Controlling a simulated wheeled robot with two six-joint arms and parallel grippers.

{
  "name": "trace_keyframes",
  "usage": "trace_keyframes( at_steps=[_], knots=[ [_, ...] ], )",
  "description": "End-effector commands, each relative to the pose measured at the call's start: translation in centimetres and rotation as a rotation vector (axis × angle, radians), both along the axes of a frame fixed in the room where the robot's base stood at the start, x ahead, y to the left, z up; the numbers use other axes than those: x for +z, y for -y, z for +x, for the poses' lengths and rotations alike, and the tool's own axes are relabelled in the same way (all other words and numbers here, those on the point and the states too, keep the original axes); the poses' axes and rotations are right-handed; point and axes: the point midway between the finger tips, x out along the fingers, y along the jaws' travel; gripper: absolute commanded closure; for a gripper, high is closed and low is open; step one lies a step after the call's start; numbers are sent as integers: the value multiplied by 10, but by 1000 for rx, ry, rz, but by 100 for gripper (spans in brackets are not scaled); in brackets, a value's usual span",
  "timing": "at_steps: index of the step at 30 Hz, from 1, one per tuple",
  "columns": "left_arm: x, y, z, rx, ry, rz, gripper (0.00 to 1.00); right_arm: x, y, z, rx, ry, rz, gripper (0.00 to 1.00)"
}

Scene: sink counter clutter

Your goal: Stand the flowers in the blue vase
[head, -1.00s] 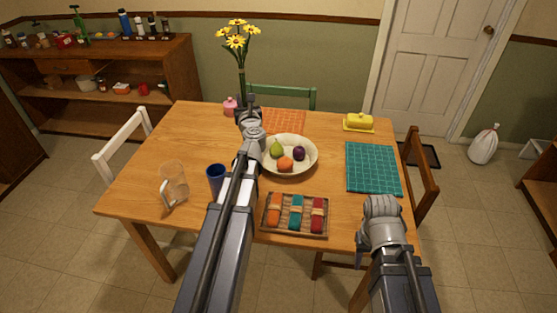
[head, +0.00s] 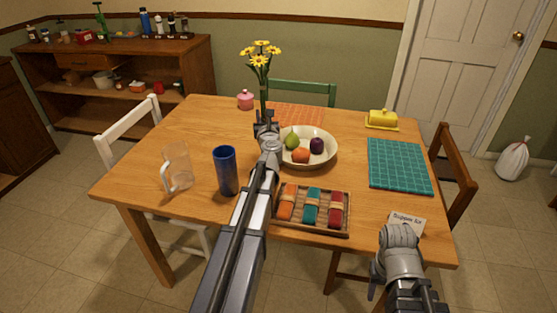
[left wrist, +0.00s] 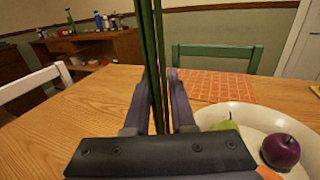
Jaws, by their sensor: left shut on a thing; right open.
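The yellow flowers (head: 260,56) stand upright on green stems, held above the table by my left gripper (head: 265,118). The left wrist view shows the green stems (left wrist: 154,60) between the two fingers of the left gripper (left wrist: 157,95), which is shut on them. The blue vase (head: 226,171) stands upright on the table, to the left of my left forearm and nearer than the gripper. It is apart from the flowers. My right gripper (head: 385,275) is low at the front right, mostly hidden by its own wrist, and away from the vase.
A clear glass pitcher (head: 177,167) stands left of the vase. A cream fruit bowl (head: 327,153) is right of the left gripper. A tray (head: 346,224) of rolled napkins lies in front. A teal mat (head: 399,167) is at right.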

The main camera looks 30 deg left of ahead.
Motion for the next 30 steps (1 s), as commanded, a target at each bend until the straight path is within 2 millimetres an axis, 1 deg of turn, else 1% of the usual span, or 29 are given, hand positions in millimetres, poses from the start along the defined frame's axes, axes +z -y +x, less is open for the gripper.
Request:
trace_keyframes(
  at_steps=[4, 7, 11, 15, 18, 20, 25, 28, 30],
  knots=[
    [-1, 0, 0, 0, 0, 0, 100, -1, 0, 0, 0, 0, 0, 50],
    [-9, 0, 0, 0, 0, 0, 100, -9, 0, 0, 0, 0, 0, 50],
    [-27, 0, 0, 0, 0, 0, 100, -27, 0, 0, 0, 0, 0, 50],
    [-50, 0, 0, 0, 0, 0, 100, -50, 0, 0, 0, 0, 0, 50],
    [-61, 0, 0, 0, 0, 0, 100, -61, 0, 0, 0, 0, 0, 50],
    [-64, 0, 0, 0, 0, 0, 100, -64, 0, 0, 0, 0, 0, 50],
    [-63, 0, 0, 0, 0, 0, 100, -63, 0, 0, 0, 0, 0, 50],
    [-69, 0, 0, 0, 0, 0, 100, -69, 0, 0, 0, 0, 0, 50],
    [-77, 0, 0, 0, 0, 0, 100, -77, 0, 0, 0, 0, 0, 50]
  ],
)
